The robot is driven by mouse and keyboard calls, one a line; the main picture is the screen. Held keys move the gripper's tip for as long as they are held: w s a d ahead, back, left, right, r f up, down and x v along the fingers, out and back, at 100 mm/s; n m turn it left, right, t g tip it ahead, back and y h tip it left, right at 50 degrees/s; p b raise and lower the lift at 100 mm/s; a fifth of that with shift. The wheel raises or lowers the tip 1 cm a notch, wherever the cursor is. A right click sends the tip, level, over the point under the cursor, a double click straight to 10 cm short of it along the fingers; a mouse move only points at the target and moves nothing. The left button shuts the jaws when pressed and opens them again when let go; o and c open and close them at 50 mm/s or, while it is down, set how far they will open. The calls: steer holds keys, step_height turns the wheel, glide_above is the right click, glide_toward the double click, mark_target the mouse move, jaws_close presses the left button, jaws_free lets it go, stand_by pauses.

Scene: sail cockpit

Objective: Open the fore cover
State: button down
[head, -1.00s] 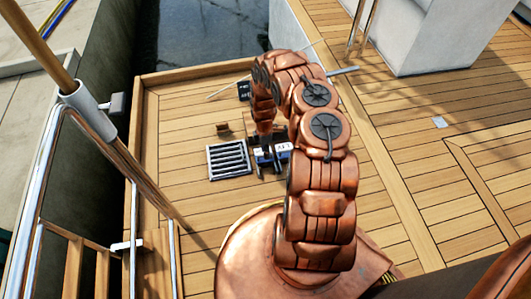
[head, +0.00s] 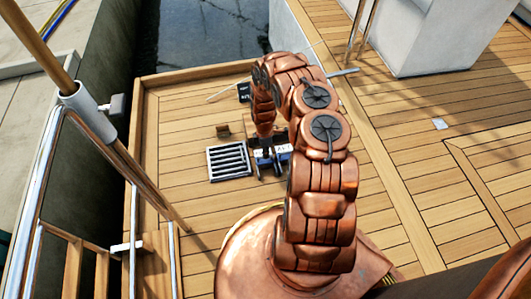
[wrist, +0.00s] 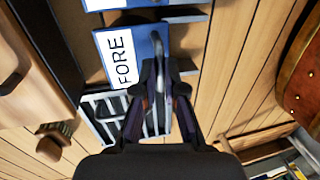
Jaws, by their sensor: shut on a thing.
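The fore cover is blue with a white label reading FORE (wrist: 118,55), at the upper middle of the wrist view. A silver bar handle (wrist: 160,48) stands at its right side. My gripper (wrist: 163,85) is shut on this handle, its dark fingers hiding the handle's lower part. In the head view my gripper (head: 264,158) reaches down to the deck, where the blue cover (head: 282,153) shows small and partly hidden behind it. I cannot tell how far the cover is raised.
A slotted metal grate (head: 229,161) lies left of my gripper, with a small brown block (head: 222,130) above it. A second blue labelled piece (wrist: 135,5) is at the wrist view's top edge. Open teak deck (head: 420,180) lies to the right; a rail stands at left.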

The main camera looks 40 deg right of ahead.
steer(key=s+a+p, duration=0.3)
steer(key=s+p, duration=0.4)
stand_by(0.6)
steer(key=shift+d, duration=0.1)
steer(key=c, duration=1.2)
jaws_free()
steer(key=shift+c, duration=0.2)
step_height(320, 180, up, 12)
steer(key=w, duration=0.2)
steer(key=shift+d, duration=0.4)
